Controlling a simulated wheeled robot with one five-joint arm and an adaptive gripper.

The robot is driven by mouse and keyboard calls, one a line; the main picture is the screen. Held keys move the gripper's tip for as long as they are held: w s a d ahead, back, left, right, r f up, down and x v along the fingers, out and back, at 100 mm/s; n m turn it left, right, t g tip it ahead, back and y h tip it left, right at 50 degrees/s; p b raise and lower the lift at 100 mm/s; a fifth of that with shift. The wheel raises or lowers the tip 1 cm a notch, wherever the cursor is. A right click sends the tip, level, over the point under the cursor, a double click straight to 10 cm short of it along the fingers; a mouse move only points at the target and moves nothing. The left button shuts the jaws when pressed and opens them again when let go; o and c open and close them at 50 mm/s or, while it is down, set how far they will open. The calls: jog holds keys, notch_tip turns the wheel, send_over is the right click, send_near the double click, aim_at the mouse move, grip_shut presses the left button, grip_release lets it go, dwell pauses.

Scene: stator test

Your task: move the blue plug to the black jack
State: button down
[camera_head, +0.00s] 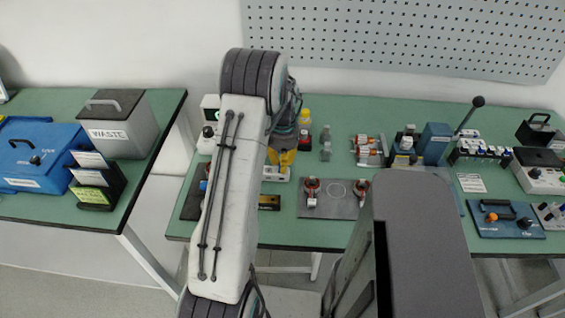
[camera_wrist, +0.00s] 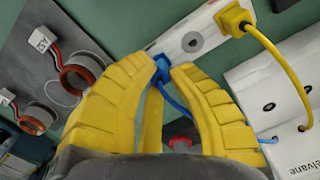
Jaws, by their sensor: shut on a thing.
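My gripper's yellow fingers (camera_wrist: 165,75) are closed around the small blue plug (camera_wrist: 161,70) in the wrist view. A blue cable (camera_wrist: 176,103) trails from the plug. The plug is at the end of a white strip (camera_wrist: 215,33); I cannot tell whether it is seated in it or just above it. On the strip, beside the plug, a dark round jack (camera_wrist: 192,42) shows empty. A yellow plug (camera_wrist: 235,19) sits farther along. In the head view my gripper (camera_head: 282,165) points down at the strip (camera_head: 273,174); the blue plug is hidden there.
A white box (camera_wrist: 270,95) takes the yellow and blue cables. A grey mat (camera_head: 330,208) with copper-coloured rings (camera_wrist: 82,73) lies beside the strip. Small bottles (camera_head: 326,148) and red-and-silver parts (camera_head: 368,148) stand behind. Green table shows between them.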

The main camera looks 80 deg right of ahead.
jog(key=c, duration=1.1)
grip_release()
jog(key=shift+c, duration=0.2)
notch_tip(320, 180, up, 12)
jog(key=shift+d, duration=0.15)
dwell(0.8)
